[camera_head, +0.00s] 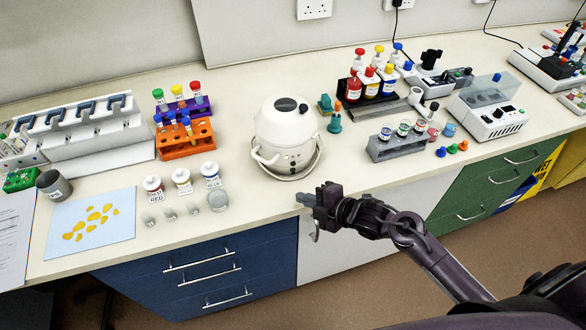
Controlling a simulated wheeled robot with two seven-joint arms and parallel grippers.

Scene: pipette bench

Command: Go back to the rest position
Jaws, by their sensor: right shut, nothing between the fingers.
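My right gripper (308,216) is shut and empty. It hangs just off the front edge of the bench, in front of the white round centrifuge (285,138), and does not touch it. My right arm reaches in from the lower right. My left gripper does not show in the head view.
The bench (250,208) holds an orange tube rack (186,142), a purple rack, several small bottles, a blue mat (88,232), a grey rack (392,148) and a white device (490,112). Blue drawers (200,280) lie below. Free room lies in front of the bench.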

